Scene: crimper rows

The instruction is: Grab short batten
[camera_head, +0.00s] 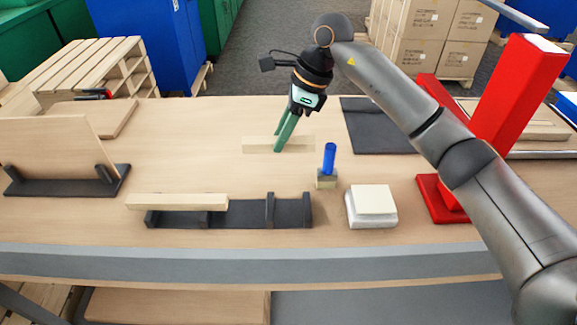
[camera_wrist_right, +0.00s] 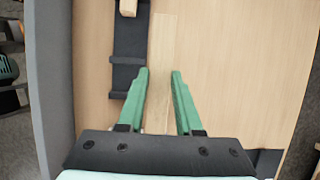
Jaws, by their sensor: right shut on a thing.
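A short pale wooden batten (camera_head: 258,145) lies on the workbench, behind the black holder. My right gripper (camera_head: 281,147) reaches down to it, with its green fingers on either side near its middle. Another, longer-looking batten (camera_head: 177,202) rests on the left part of the black holder (camera_head: 292,212). My left gripper is not in view.
A blue-handled tool (camera_head: 329,160) stands right of the batten, near a white block (camera_head: 371,206). A dark mat (camera_head: 375,125) lies behind. A red stand (camera_head: 515,95) is at right, an upright wooden board (camera_head: 48,150) at left. The bench between board and batten is clear.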

